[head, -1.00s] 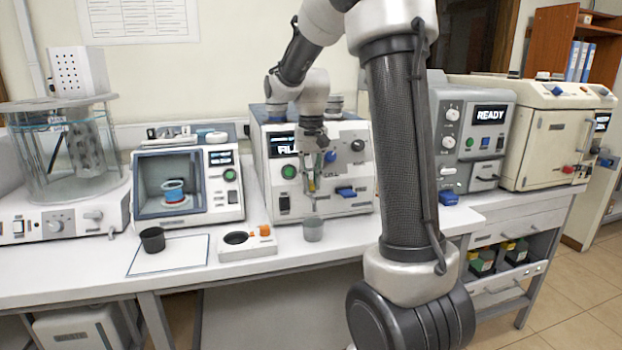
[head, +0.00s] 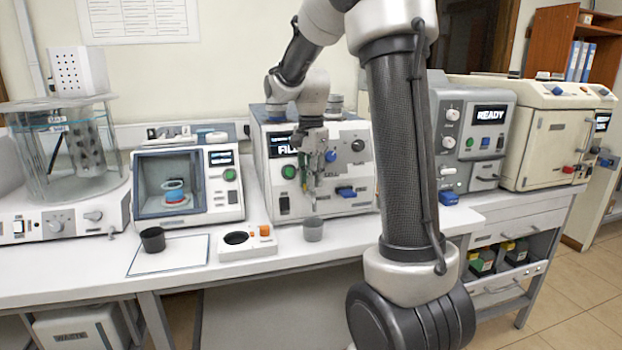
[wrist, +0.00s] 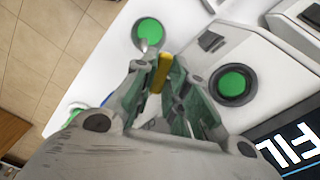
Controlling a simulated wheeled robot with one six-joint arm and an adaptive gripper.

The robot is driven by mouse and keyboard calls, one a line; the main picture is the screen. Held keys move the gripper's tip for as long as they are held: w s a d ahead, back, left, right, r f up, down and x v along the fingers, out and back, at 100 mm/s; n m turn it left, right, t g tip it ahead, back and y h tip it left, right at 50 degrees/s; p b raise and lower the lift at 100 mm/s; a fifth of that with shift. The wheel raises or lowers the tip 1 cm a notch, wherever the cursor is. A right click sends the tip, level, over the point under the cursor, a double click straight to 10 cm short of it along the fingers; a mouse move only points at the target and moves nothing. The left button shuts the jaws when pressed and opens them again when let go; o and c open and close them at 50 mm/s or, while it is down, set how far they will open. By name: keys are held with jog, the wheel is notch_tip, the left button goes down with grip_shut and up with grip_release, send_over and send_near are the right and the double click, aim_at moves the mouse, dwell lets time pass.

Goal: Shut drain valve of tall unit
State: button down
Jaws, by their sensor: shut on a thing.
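The unit at my gripper is a pale box (head: 350,207) with a dark display, a green button (head: 289,172) and blue knobs. In the head view my gripper (head: 312,196) is low at its front, above a small grey cup (head: 313,230) on the bench. In the wrist view my gripper (wrist: 162,78) is shut on a small yellow handle (wrist: 162,72), which appears to be the drain valve lever. The fingers hide most of the handle and the valve body. The unit's green button (wrist: 233,82) and display (wrist: 290,150) show beside the fingers.
A white block (head: 250,247) with a round dark well and an orange part stands left of the cup. A black cup (head: 152,240) stands on a white sheet further left. A grey READY unit (head: 487,145) is on the right, behind my arm.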

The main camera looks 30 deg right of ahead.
jog(key=m, duration=0.5)
jog(key=shift+m, duration=0.4)
dwell(0.3)
jog(key=c, duration=1.4)
grip_release()
jog(key=shift+c, duration=0.2)
jog(key=shift+r, duration=0.1)
notch_tip(320, 180, up, 12)
